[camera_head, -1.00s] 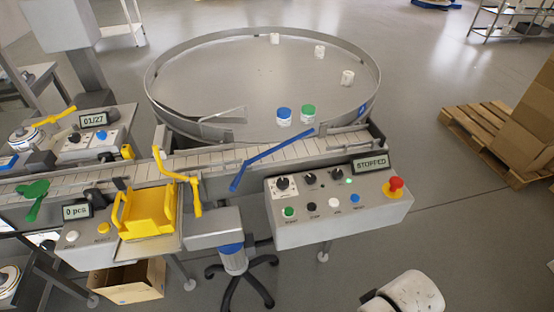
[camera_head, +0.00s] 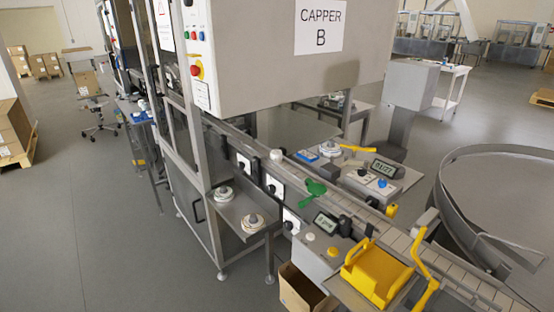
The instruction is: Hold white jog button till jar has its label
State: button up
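A small white button (camera_head: 310,237) sits beside a yellow button (camera_head: 332,252) on the grey box with the small counter display (camera_head: 326,222). I cannot read its marking, so I cannot tell whether it is the jog button. A small white cylinder, perhaps a jar (camera_head: 276,155), stands at the conveyor line under the capper; no label can be made out on it. The turntable panel with its row of buttons is out of view. My gripper is not in view.
The large grey CAPPER B housing (camera_head: 290,50) overhangs the conveyor (camera_head: 400,243). A yellow holder (camera_head: 375,272) and a green handle (camera_head: 316,188) stick up along the line. A cardboard box (camera_head: 302,290) stands below. The floor at left (camera_head: 95,215) is clear.

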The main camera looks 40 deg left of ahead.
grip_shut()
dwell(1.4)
